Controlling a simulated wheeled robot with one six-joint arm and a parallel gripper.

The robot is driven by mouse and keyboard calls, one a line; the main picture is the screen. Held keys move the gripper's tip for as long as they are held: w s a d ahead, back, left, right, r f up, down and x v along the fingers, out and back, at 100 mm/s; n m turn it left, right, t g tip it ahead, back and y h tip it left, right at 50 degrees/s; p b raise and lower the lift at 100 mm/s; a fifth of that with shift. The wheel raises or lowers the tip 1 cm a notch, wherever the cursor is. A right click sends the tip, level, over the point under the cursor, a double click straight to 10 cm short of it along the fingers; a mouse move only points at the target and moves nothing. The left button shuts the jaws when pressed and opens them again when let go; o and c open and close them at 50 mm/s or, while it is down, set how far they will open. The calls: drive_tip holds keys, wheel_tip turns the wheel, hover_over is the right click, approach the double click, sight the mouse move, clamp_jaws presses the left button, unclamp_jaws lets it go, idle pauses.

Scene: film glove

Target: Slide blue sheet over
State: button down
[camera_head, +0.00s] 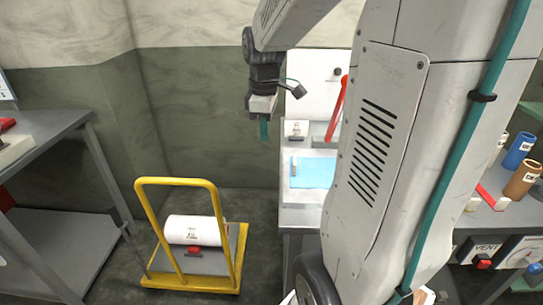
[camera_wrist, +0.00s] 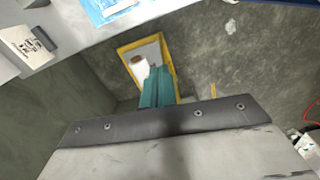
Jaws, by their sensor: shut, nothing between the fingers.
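The blue sheet (camera_head: 314,173) lies flat on the light grey bench top (camera_head: 300,196), right of my gripper in the head view. My own arm hides its right side there. In the wrist view the sheet (camera_wrist: 98,12) shows only in part at the top edge. A small white piece (camera_head: 294,166) sits at its left edge. My gripper (camera_head: 264,131) has teal fingers pointing down. It hangs in the air left of the bench, apart from the sheet. In the wrist view its fingers (camera_wrist: 157,88) are together and empty.
A yellow trolley (camera_head: 180,283) with a white roll (camera_head: 194,229) stands on the floor below. A white box (camera_head: 297,129) and a red bar (camera_head: 337,108) are at the bench's back. A grey table (camera_head: 62,124) stands left.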

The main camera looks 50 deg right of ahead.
sight(288, 171)
drive_tip(key=shift+n, duration=0.6)
drive_tip(key=d+f, duration=0.2)
drive_tip(key=f, duration=0.2)
drive_tip(key=d+f, duration=0.2)
drive_tip(key=f, duration=0.2)
drive_tip(key=d+f, duration=0.3)
drive_tip(key=f, duration=0.1)
drive_tip(key=shift+s+f, duration=0.2)
drive_tip(key=shift+s, duration=0.15)
drive_tip(key=shift+s+d, duration=0.35)
drive_tip(key=shift+s, duration=0.1)
